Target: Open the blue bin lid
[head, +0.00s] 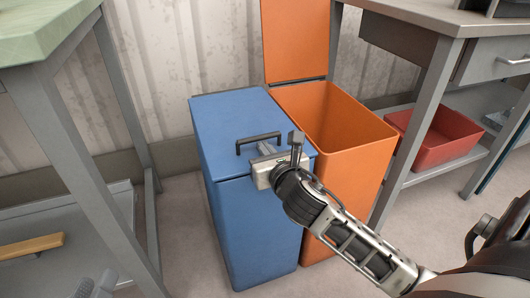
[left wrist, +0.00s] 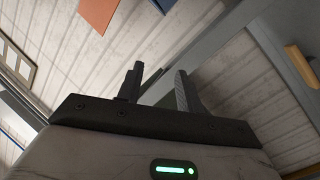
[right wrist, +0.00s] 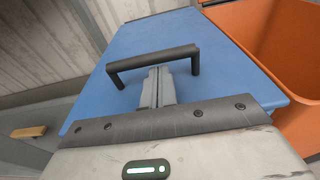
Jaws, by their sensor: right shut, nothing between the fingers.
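The blue bin (head: 255,235) stands on the floor with its flat blue lid (head: 225,118) lying shut on top. A dark bar handle (head: 258,142) stands up from the lid; it also shows in the right wrist view (right wrist: 153,58). My right gripper (head: 266,148) is shut and empty over the lid's front part. Its fingertips (right wrist: 158,76) are right at the handle bar, on its near side; I cannot tell whether they touch or reach under it. My left gripper (head: 96,286) is low at the left edge, away from the bin, open and empty in the left wrist view (left wrist: 158,85).
An orange bin (head: 345,125) with its lid (head: 295,40) raised stands close against the blue bin's right side. A workbench (head: 70,140) is at left. A desk (head: 425,75) with a red tray (head: 440,140) on its shelf is at right. A corrugated wall is behind.

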